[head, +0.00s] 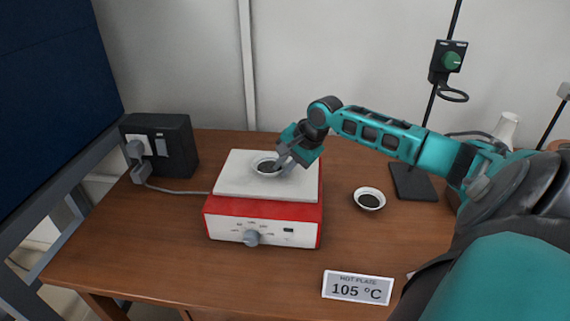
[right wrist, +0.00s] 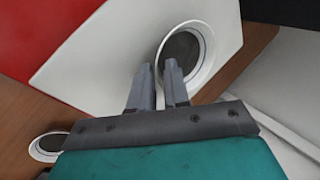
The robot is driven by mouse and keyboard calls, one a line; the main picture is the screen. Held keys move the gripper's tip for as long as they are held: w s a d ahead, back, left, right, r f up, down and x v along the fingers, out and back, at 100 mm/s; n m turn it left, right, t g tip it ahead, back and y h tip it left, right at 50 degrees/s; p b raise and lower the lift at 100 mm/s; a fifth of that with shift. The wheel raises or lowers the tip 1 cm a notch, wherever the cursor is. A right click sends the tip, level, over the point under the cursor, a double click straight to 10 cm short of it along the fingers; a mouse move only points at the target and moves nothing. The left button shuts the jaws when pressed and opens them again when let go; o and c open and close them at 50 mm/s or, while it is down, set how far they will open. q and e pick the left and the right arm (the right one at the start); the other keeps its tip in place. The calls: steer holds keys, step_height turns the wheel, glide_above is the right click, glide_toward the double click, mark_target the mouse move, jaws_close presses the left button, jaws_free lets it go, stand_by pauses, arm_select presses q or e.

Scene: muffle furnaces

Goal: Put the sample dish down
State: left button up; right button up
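A white sample dish (head: 263,166) with dark contents is at the white top of the hot plate (head: 236,182). I cannot tell whether its base touches the top. My right gripper (head: 281,163) reaches it from the right. In the right wrist view the fingers (right wrist: 159,72) straddle the near rim of the dish (right wrist: 205,62), one inside and one outside, with the rim in the narrow gap, so the gripper looks shut on it. A second white dish with dark contents (head: 369,199) stands on the table right of the hot plate. My left gripper is not in view.
The red hot plate body has a front knob (head: 252,238). A sign (head: 357,287) reads HOT PLATE 105 °C. A black socket box (head: 160,147) with a cable stands left. A stand base (head: 412,182) is at right. The wooden table (head: 130,245) is clear at front left.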

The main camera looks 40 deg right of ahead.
steer(key=shift+o, duration=1)
steer(key=shift+r, duration=0.15)
steer(key=p+v, duration=0.2)
steer(key=v, duration=1)
